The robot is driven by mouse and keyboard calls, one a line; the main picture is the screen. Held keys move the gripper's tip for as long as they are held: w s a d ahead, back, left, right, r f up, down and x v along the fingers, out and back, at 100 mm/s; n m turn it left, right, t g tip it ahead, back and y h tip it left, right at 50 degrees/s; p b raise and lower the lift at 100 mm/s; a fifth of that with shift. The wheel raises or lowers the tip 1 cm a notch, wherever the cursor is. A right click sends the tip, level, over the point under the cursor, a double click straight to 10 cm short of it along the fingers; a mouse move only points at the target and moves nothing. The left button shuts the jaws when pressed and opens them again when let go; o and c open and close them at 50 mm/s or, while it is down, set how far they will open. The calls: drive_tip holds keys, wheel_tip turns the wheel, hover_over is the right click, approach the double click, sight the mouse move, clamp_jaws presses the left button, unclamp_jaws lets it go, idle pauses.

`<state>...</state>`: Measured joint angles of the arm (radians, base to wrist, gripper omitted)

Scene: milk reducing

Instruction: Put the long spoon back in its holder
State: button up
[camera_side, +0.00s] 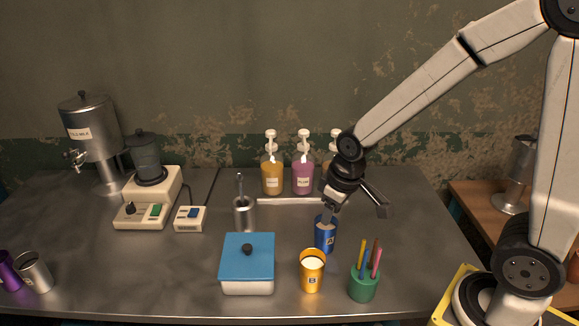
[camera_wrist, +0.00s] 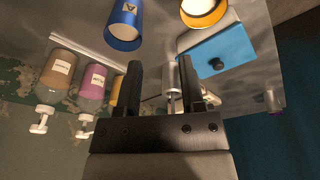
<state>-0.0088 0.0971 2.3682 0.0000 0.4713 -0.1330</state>
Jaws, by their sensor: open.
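The long spoon (camera_side: 239,184) stands with its thin handle upright in a slim metal holder (camera_side: 244,214), left of the blue cup on the steel table. In the wrist view the handle (camera_wrist: 172,104) and the metal holder (camera_wrist: 171,76) show beyond and between my fingers, apart from them. The spoon's lower end is hidden inside the holder. My gripper (camera_side: 352,205) is open and empty, its fingers above and beside the blue cup (camera_side: 325,235), to the right of the spoon. Both fingers also show in the wrist view (camera_wrist: 163,82).
A yellow cup with white contents (camera_side: 312,272), a blue-lidded box (camera_side: 247,262) and a green pen holder (camera_side: 363,283) stand in front. Pump bottles (camera_side: 303,175) stand behind. A blender (camera_side: 146,185), a switch box (camera_side: 190,219) and a dispenser (camera_side: 92,140) are at left.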

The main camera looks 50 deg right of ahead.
drive_tip(key=shift+m, duration=0.8)
drive_tip(key=s, duration=0.1)
drive_tip(key=s+f, duration=0.1)
drive_tip(key=s, duration=0.3)
drive_tip(key=shift+d+f, duration=0.15)
drive_tip(key=shift+f, duration=0.2)
